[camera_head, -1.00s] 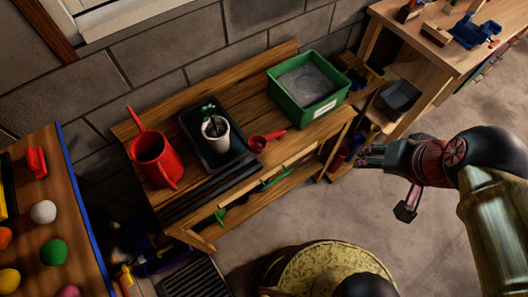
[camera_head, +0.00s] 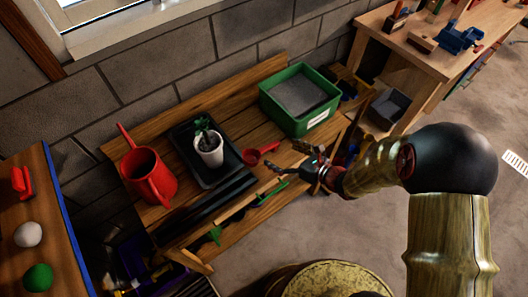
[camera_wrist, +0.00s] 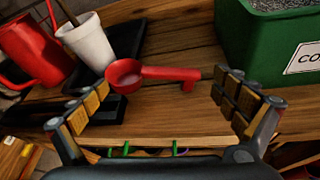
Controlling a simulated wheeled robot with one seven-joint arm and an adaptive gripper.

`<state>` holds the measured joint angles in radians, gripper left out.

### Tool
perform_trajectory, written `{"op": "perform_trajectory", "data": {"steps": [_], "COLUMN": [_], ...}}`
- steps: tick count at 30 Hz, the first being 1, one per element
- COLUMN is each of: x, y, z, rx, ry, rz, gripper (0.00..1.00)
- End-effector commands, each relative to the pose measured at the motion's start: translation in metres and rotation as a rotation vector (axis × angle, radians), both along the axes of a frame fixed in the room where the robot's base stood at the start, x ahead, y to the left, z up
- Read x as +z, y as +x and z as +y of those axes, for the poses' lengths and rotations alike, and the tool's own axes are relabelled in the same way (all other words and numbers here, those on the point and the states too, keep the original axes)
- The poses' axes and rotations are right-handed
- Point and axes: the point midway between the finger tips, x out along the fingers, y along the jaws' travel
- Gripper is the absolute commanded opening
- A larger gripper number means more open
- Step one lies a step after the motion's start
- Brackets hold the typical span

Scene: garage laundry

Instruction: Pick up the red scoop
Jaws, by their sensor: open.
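The red scoop (camera_head: 259,154) lies on the wooden bench between the black tray and the green bin. In the wrist view the scoop (camera_wrist: 160,74) lies sideways, its round bowl to the left and its handle to the right. My gripper (camera_head: 297,158) is at the bench's front edge, just right of the scoop. In the wrist view its two padded fingers (camera_wrist: 165,98) are spread wide and empty, with the scoop ahead of and between them. I cannot tell how far above the bench the fingertips are.
A white plant pot (camera_head: 209,151) stands in the black tray (camera_head: 187,142) left of the scoop. A red watering can (camera_head: 150,172) stands further left. The green bin (camera_head: 299,121) of grey material stands behind and right. Bare bench top (camera_wrist: 185,50) shows behind the scoop.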

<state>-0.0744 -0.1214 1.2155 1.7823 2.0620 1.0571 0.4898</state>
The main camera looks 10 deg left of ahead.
Motion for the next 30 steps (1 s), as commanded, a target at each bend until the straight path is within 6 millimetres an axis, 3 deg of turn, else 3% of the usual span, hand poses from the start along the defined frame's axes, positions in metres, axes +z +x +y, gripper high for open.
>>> {"op": "perform_trajectory", "data": {"steps": [6,21,30], "x": [-0.024,-0.045,-0.046], "y": [0.009,0.036,0.041], "z": [0.001,0.050,0.057], "rx": [-0.073,-0.070,-0.072], "ry": [0.028,0.027,0.027], "rz": [0.051,0.048,0.047], "gripper": [1.00,1.00,1.00]}}
